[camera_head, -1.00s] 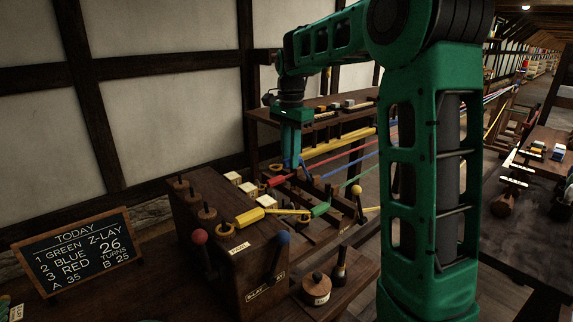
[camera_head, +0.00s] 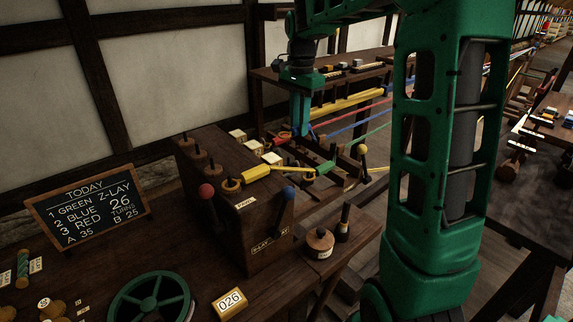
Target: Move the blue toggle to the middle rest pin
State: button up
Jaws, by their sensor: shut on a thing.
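My gripper (camera_head: 301,132) hangs from the green arm, pointing down over the wooden frame behind the dark wooden box. It is shut on a small blue piece (camera_head: 312,132), which I take for the blue toggle; the fingers hide most of it. A blue strand runs from there to the upper right. The red toggle (camera_head: 282,138) lies just left of the fingers. The green toggle (camera_head: 325,168) lies lower right, and the yellow toggle (camera_head: 257,173) lies in front, on the box. I cannot tell which upright is the middle rest pin.
A yellow-knobbed lever (camera_head: 362,150) stands right of the frame. A shelf (camera_head: 275,77) with small blocks is behind. A green reel (camera_head: 151,300) and a chalkboard (camera_head: 87,207) are at left.

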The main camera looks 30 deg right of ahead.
jog(key=shift+s+d+f, duration=0.1)
jog(key=shift+s+f, duration=0.55)
jog(key=shift+f, duration=0.2)
jog(key=shift+s+f, duration=0.6)
jog(key=shift+f, duration=0.2)
jog(key=shift+f, duration=0.5)
jog(key=shift+f, duration=1.3)
jog(key=shift+f, duration=0.15)
jog(key=o, duration=1)
jog(key=shift+c, duration=0.2)
notch_tip(320, 180, up, 8)
dwell(0.5)
